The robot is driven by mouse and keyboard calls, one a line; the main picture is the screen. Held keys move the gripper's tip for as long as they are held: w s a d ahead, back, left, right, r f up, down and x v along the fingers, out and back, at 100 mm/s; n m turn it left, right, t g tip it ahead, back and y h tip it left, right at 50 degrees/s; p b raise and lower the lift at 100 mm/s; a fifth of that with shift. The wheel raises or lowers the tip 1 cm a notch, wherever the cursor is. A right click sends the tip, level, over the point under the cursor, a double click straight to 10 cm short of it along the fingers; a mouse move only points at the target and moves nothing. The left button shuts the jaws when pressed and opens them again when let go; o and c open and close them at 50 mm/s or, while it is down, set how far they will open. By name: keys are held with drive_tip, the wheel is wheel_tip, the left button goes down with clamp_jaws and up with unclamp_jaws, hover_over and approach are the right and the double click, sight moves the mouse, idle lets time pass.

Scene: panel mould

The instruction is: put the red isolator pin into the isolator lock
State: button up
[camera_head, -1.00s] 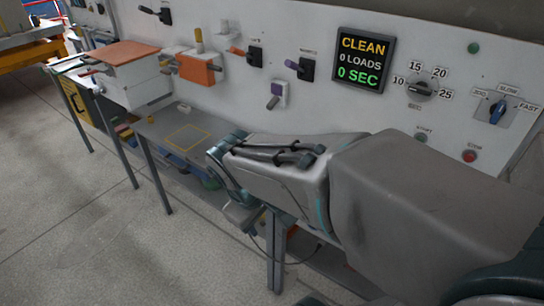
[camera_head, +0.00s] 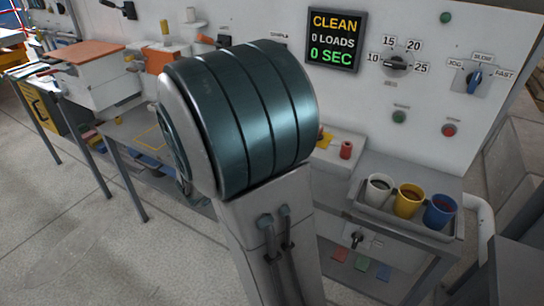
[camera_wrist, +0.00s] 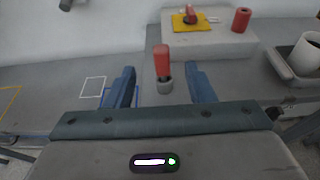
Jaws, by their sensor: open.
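In the wrist view a red-handled pin (camera_wrist: 162,58) stands upright in a small grey holder (camera_wrist: 165,86). It looks like the isolator pin. My gripper (camera_wrist: 161,72) is open and empty, with one blue finger on each side of the pin in the picture. The pin appears beyond the fingers, and I cannot tell the exact gap. A yellow plate with a red part on it (camera_wrist: 180,25), probably the isolator lock, lies on a pale block (camera_wrist: 208,44) farther back. In the head view my arm hides the pin and gripper; part of the yellow plate (camera_head: 326,139) shows.
A red cylinder (camera_wrist: 241,20) stands on the block, right of the yellow plate. A tray (camera_head: 400,222) with white, yellow and blue cups stands farther right. The panel wall (camera_head: 290,20) rises behind the bench. Bench left of the pin is mostly clear, with painted outlines.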

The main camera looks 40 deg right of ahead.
drive_tip(key=x, duration=1.2)
drive_tip(key=shift+s+d+f+b, duration=0.15)
drive_tip(key=shift+f+b, duration=0.1)
drive_tip(key=shift+b, duration=0.15)
clamp_jaws()
